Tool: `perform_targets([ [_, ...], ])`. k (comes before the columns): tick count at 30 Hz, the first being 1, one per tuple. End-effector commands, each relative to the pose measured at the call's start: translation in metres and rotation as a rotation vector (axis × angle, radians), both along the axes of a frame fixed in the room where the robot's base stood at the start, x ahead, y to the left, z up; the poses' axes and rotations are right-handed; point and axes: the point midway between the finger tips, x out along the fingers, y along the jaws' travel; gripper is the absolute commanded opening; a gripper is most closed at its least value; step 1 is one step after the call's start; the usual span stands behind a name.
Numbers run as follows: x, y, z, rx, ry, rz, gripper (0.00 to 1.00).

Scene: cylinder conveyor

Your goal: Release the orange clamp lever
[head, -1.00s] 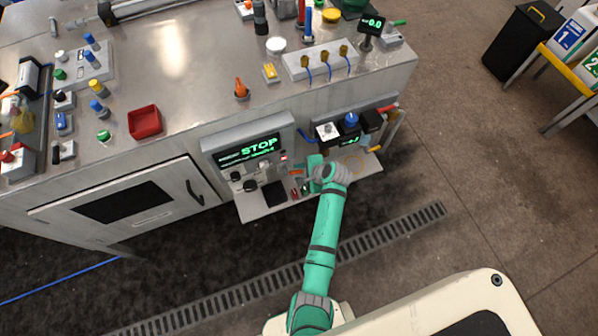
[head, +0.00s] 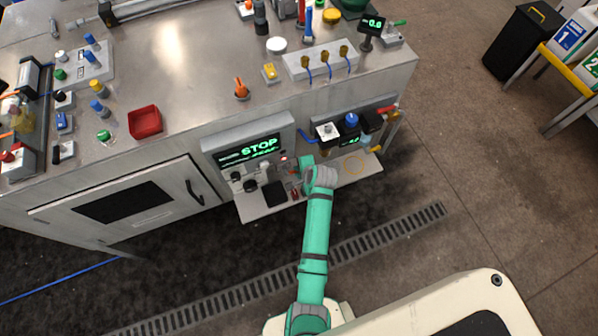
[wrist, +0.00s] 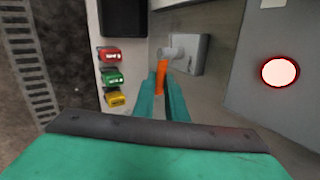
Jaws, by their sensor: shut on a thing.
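The orange clamp lever (wrist: 160,76) shows in the wrist view, sticking out from a grey clamp body (wrist: 188,52) on the panel. My gripper (wrist: 163,92) is shut on the lever, with a teal finger on each side of it. In the head view my gripper (head: 305,165) is at the front of the machine, just right of the STOP display and above the low shelf. There the lever is hidden behind my gripper and wrist.
Red, green and yellow connectors (wrist: 113,79) sit beside the lever. A lit red-rimmed button (wrist: 280,71) is to the right. The STOP display (head: 258,147) is left of my gripper. A blue-topped device (head: 351,122) stands to the right. The low shelf (head: 262,209) juts out below.

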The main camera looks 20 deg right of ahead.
Motion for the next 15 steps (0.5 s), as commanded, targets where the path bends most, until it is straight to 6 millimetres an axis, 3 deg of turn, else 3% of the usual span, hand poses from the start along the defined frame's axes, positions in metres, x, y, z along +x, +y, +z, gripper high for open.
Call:
perform_targets([
  [6, -0.0006, 0.0039, 0.0063, -0.163, -0.005, 0.003, 0.00],
  [15, -0.0005, 0.0033, 0.0093, -0.222, -0.007, 0.000, 0.00],
])
